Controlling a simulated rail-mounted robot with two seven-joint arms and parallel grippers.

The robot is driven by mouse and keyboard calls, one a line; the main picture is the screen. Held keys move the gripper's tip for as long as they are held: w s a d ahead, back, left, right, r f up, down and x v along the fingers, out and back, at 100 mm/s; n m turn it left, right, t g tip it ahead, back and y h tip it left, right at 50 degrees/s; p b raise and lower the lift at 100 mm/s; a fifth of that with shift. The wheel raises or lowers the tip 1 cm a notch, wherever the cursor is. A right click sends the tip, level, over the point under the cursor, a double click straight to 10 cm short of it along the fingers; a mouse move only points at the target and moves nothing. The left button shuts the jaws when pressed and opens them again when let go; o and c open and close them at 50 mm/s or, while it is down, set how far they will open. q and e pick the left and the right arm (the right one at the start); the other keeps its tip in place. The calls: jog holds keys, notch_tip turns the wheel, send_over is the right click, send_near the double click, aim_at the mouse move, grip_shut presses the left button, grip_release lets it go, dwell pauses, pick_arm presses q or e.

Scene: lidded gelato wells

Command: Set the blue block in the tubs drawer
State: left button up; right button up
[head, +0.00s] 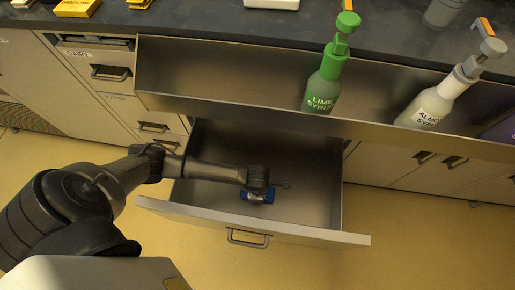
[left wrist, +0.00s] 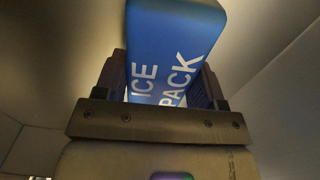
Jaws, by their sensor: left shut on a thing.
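The blue block (head: 258,194), lettered "ICE PACK", is in my left gripper (head: 265,190), inside the outline of the open drawer (head: 220,212). In the left wrist view the block (left wrist: 175,40) sits between the two fingers of the left gripper (left wrist: 165,92), which are shut on it. I cannot tell whether the block touches the drawer floor. The drawer is pulled well out and looks otherwise empty. No label on the drawer shows. My right gripper is not in view.
A metal rail shelf (head: 240,85) runs above the drawer, holding a green lime syrup bottle (head: 323,85) and an almond syrup bottle (head: 440,100). The dark counter (head: 200,20) lies behind. Closed cabinets (head: 420,180) stand to the right. Yellow floor is clear in front.

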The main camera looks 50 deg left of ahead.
pick_arm(q)
jog(key=shift+f, duration=0.3)
jog(key=o, duration=1.2)
jog(key=shift+c, duration=0.2)
jog(key=shift+r, duration=3.75)
jog(key=shift+r, duration=0.1)
notch_tip(320, 180, up, 14)
jog(key=p, duration=0.6)
